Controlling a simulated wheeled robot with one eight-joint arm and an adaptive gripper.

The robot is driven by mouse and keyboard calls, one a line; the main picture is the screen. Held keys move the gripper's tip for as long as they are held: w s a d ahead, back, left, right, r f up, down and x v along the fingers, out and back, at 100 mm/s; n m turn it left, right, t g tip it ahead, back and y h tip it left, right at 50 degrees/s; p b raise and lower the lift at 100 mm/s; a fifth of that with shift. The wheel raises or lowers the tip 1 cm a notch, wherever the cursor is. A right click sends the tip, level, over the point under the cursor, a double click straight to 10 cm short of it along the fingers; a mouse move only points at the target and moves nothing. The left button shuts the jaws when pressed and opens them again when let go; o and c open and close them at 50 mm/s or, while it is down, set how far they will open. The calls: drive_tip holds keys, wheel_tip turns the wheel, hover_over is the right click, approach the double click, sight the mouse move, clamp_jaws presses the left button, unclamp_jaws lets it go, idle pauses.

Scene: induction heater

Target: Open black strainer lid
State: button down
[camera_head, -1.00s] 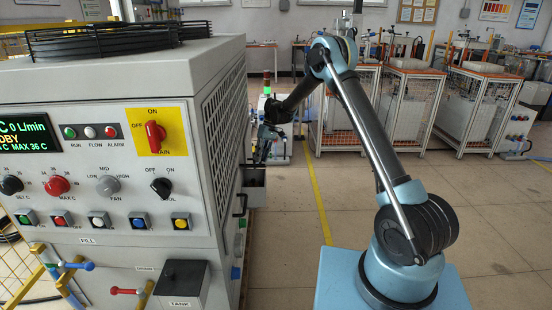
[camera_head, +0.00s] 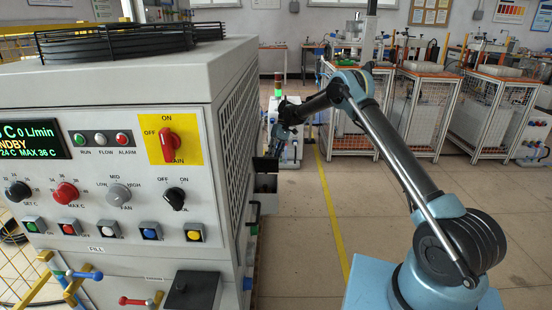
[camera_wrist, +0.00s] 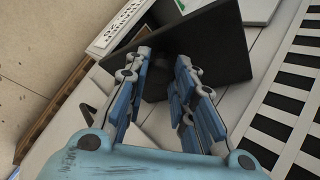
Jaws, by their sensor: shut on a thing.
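The black strainer lid (camera_head: 265,164) is at the top of a small dark box on the right side of the grey cabinet. It looks tilted up from the box. In the wrist view it is a broad black plate (camera_wrist: 215,45) beyond and between the fingers. My gripper (camera_head: 278,144) is at the lid, with my arm reaching in from the right. In the wrist view my gripper (camera_wrist: 163,65) has its blue fingers on either side of a dark part of the lid and is shut on it. The exact contact is hidden.
The grey cabinet (camera_head: 130,85) with knobs and switches fills the left. A black handle (camera_head: 253,217) sticks out below the strainer box (camera_head: 265,195). A black TANK cover (camera_head: 193,292) is at the front. Open floor (camera_head: 300,235) lies to the right.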

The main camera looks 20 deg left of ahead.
drive_tip(key=shift+w+f, duration=0.1)
drive_tip(key=c, duration=1.3)
unclamp_jaws()
drive_tip(key=shift+c, duration=0.2)
wheel_tip(320, 180, up, 10)
